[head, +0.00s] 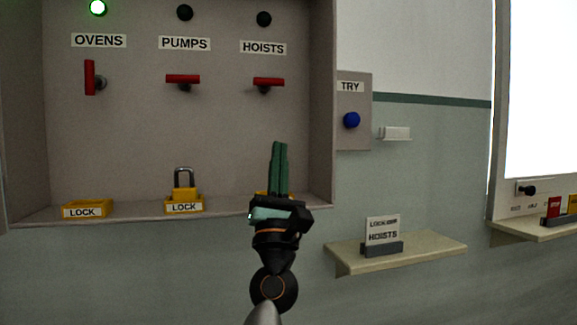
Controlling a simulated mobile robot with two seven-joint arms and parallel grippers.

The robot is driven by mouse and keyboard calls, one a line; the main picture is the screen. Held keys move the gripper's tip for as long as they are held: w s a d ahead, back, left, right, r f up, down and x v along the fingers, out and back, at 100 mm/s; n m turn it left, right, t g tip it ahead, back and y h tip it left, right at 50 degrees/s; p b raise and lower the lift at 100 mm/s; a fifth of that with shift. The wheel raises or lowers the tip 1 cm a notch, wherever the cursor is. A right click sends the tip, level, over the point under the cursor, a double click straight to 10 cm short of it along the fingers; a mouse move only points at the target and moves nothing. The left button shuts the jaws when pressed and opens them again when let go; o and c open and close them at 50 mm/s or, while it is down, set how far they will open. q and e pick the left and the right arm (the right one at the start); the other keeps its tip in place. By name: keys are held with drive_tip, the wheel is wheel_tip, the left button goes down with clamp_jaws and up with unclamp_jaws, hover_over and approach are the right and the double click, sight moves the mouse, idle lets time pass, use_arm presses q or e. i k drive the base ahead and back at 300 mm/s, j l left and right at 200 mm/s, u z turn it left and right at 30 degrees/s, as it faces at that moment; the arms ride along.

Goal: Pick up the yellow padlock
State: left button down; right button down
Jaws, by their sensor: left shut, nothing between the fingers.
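A yellow padlock (184,188) with a grey shackle stands upright at the middle LOCK holder (184,207) on the cabinet's bottom ledge, below the PUMPS switch. My left gripper (279,146) points up in front of the ledge, to the right of this padlock and apart from it. Its green fingers are together and hold nothing. Behind it a bit of yellow (261,194) shows below the HOISTS switch; the rest is hidden by the gripper. The left LOCK holder (86,209) has no padlock showing in it. My right gripper is not in view.
The OVENS handle (90,78) is vertical under a lit green lamp (98,8). The PUMPS (183,79) and HOISTS (268,82) handles are horizontal, their lamps dark. A blue TRY button (351,120) is right of the cabinet. A shelf (430,246) holds a HOISTS card (383,230).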

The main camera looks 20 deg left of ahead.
sight(178, 193)
drive_tip(key=k+j, duration=0.15)
drive_tip(key=k, duration=0.35)
drive_tip(key=k+j, duration=0.15)
drive_tip(key=k, duration=0.35)
